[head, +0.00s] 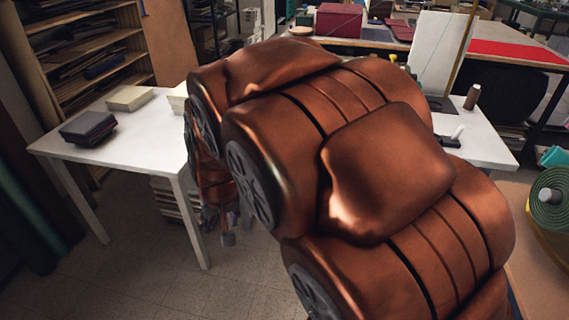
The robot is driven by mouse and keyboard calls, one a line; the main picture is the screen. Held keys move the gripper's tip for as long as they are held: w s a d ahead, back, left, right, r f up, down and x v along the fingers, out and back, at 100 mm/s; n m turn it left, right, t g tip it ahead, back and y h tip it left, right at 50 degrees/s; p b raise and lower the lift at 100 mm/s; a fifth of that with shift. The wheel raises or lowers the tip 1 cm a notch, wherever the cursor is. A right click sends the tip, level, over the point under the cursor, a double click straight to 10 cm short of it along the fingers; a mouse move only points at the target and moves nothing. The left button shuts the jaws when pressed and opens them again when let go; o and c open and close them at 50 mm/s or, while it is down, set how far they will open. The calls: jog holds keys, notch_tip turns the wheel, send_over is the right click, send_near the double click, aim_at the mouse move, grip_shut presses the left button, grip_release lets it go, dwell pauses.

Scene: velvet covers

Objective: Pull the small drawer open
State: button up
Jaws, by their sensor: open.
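No small drawer can be made out; my copper-coloured arm covers the middle of the head view and hides much of the white table (110,152). A pale box-like thing (178,97) shows only in part at the arm's left edge, and I cannot tell what it is. My gripper (222,228) shows small and partly hidden below the arm's far end, pointing down near the table's front edge. It is open, and nothing is seen between its fingers.
A dark book-like stack (88,128) and a cream block (130,98) lie on the table's left part. A brown spool (472,97) stands at its right. Shelves (75,60) stand behind left. A green roll (549,205) is at far right. Floor at lower left is clear.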

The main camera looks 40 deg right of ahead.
jog(key=w+d+f+m+t+h+b, duration=0.35)
jog(key=w+d+f, duration=0.25)
jog(key=w+d, duration=0.35)
jog(key=w+d+f+m+t+h+b, duration=0.2)
jog(key=w+d+f+b, duration=0.3)
jog(key=w+d, duration=0.45)
jog(key=shift+w+d+f+m+t+h+b, duration=0.3)
jog(key=shift+w+d+f+m+h+b, duration=1.05)
jog(key=shift+d, duration=3.35)
jog(key=shift+w+d+f+m+t+h+b, duration=0.4)
jog(key=shift+w+d+f+h+b, duration=1.7)
jog(key=shift+d, duration=2.65)
jog(key=shift+w+d+f+m+t+h+b, duration=0.15)
jog(key=shift+w+d+f+m+h+b, duration=1.55)
jog(key=shift+d, duration=3)
jog(key=shift+s+f+n+y+b, duration=0.25)
jog(key=shift+s+n+y+b, duration=0.1)
jog(key=shift+n+y+b, duration=0.35)
grip_shut()
jog(key=shift+r, duration=0.1)
